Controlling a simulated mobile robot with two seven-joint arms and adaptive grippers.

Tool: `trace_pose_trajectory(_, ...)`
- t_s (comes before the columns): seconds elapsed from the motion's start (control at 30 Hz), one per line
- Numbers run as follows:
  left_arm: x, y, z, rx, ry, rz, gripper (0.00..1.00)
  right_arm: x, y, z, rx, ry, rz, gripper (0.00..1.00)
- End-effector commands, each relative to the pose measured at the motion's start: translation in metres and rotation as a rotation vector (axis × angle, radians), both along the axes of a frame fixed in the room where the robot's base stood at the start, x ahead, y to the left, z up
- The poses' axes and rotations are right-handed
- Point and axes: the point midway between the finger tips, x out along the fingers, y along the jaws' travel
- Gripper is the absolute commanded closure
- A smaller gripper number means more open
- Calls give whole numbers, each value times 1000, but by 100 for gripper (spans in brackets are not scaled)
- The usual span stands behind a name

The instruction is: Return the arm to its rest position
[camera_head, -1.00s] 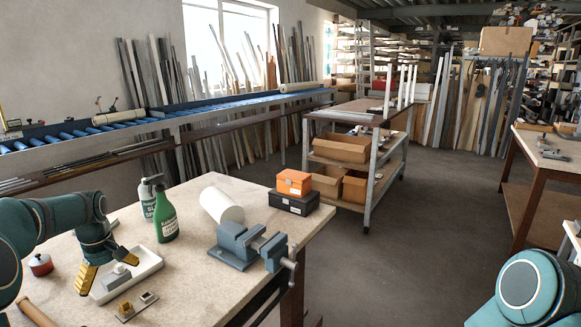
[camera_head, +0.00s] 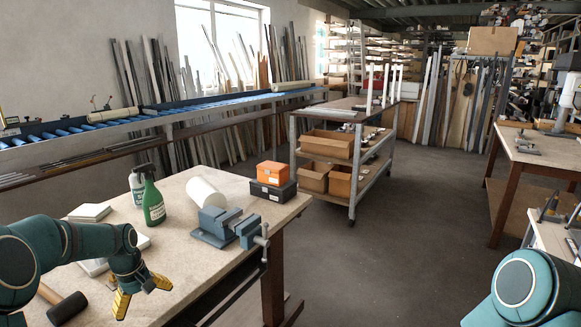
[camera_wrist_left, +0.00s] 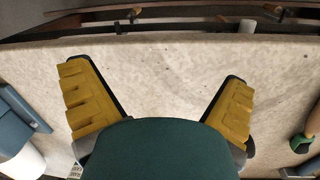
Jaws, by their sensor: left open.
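My left gripper (camera_head: 143,297) hangs over the front part of the workbench (camera_head: 170,228), with its yellow fingers pointing down. In the left wrist view the gripper (camera_wrist_left: 155,73) is wide open, with only the bare bench top (camera_wrist_left: 165,75) and its edge between and beyond the fingers. It holds nothing. My left arm comes in from the lower left, partly hiding a white tray (camera_head: 94,267) behind it. My right gripper is out of view; only a teal link of my right arm shows at the lower right.
Floor right of the bench is clear.

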Motion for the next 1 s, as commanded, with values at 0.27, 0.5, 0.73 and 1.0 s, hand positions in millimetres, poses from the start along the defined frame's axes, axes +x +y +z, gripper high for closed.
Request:
trace_pose_trajectory(0.27, -25, -132, -104, -113, -80, -281, 0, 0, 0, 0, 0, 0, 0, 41)
trace_pose_trajectory(0.5, -111, -252, -175, -189, -163, -520, 0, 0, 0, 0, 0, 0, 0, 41)
trace_pose_trajectory(0.73, -200, -308, -195, -191, -212, -678, 0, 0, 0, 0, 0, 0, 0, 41)
trace_pose_trajectory(1.0, -225, -317, -196, -180, -226, -720, 0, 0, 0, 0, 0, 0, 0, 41)
